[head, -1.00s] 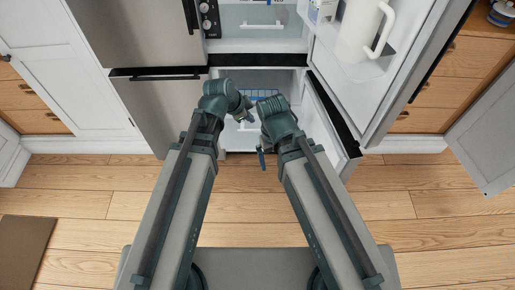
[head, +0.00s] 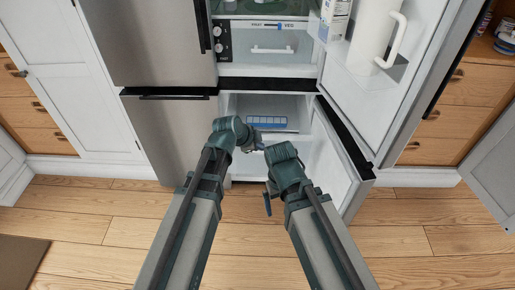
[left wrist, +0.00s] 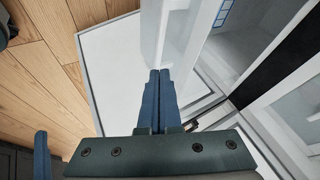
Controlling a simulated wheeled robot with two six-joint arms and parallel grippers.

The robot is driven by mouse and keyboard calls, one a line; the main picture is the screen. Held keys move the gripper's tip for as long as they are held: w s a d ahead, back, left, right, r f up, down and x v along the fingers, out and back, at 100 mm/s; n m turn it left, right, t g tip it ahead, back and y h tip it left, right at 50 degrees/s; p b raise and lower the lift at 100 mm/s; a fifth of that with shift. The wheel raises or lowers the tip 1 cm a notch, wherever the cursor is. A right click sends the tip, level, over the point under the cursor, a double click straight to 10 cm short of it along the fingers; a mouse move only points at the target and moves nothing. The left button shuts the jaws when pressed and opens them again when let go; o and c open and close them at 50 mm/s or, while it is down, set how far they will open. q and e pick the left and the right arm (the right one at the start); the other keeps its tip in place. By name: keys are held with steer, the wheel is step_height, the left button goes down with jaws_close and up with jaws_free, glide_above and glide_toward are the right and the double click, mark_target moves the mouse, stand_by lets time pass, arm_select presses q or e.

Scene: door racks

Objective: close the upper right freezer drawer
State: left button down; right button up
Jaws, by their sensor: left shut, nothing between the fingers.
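The lower right freezer compartment (head: 290,106) stands open in the head view. A blue ice tray (head: 267,123) lies inside, and also shows at the top of the left wrist view (left wrist: 222,12). My left gripper (head: 257,141) is at the compartment's front, partly hidden by its own wrist. In the left wrist view its blue fingers (left wrist: 160,85) are together and empty, with pale panels just beyond. I cannot tell which panel is the upper drawer's front, or whether the fingers touch it. My right gripper (head: 268,205) hangs lower, in front of the freezer; its jaw opening is unclear.
The freezer door (head: 340,165) is swung open to the right. Above it the fridge door (head: 405,95) is open, holding a white pitcher (head: 376,35) and cartons. The left doors are closed.

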mark_target(267, 141)
arm_select(q)
steer(key=w+f+b, duration=0.1)
steer(key=w, duration=0.1)
steer(key=w+d+f+b, duration=0.1)
steer(key=w+f, duration=0.1)
steer(key=w+d+f+b, duration=0.1)
steer(key=w+f+b, duration=0.1)
steer(key=shift+d, duration=0.25)
steer(key=shift+w, duration=0.5)
steer(key=w, duration=2.2)
steer(key=shift+s, duration=0.1)
